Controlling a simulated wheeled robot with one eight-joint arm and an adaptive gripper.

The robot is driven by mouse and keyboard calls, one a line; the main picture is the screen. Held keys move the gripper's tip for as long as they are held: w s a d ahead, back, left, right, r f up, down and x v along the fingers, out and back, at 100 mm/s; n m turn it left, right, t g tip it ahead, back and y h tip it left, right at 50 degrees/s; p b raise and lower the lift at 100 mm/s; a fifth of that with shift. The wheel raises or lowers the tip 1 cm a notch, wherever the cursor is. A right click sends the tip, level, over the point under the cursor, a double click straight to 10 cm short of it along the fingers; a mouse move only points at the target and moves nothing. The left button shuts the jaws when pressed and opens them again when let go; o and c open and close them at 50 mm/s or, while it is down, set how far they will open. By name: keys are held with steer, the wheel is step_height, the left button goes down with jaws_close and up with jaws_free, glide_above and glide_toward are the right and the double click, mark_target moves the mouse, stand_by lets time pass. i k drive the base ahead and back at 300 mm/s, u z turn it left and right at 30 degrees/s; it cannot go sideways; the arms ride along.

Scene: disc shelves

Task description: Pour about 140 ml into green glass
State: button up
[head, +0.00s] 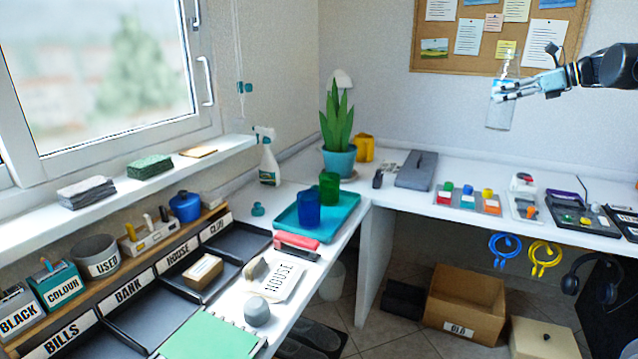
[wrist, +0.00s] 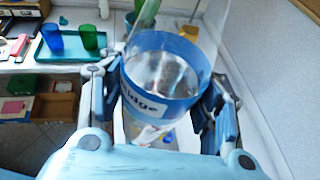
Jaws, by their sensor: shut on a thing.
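The green glass (head: 329,187) stands on a teal tray (head: 345,222), right behind a blue glass (head: 306,212). In the wrist view the green glass (wrist: 89,38) stands to the right of the blue glass (wrist: 55,40). My gripper (head: 503,90) is high at the right, above the back table and away from the tray. It is shut on a clear container (head: 498,114). In the wrist view the container has a blue band (wrist: 143,100) with a partly visible label ending in "idge". The liquid level inside cannot be read.
A plant in a teal pot (head: 339,160) and a spray bottle (head: 268,160) stand behind the tray. A red stapler (head: 297,245) lies before it. Button boxes (head: 467,198) and a grey flat case (head: 416,170) lie on the back table. The air between gripper and tray looks clear.

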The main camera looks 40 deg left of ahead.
mark_target(329, 189)
steer(key=k, duration=1.2)
steer(key=u, duration=0.85)
steer(key=i, duration=1)
steer(key=z, duration=0.1)
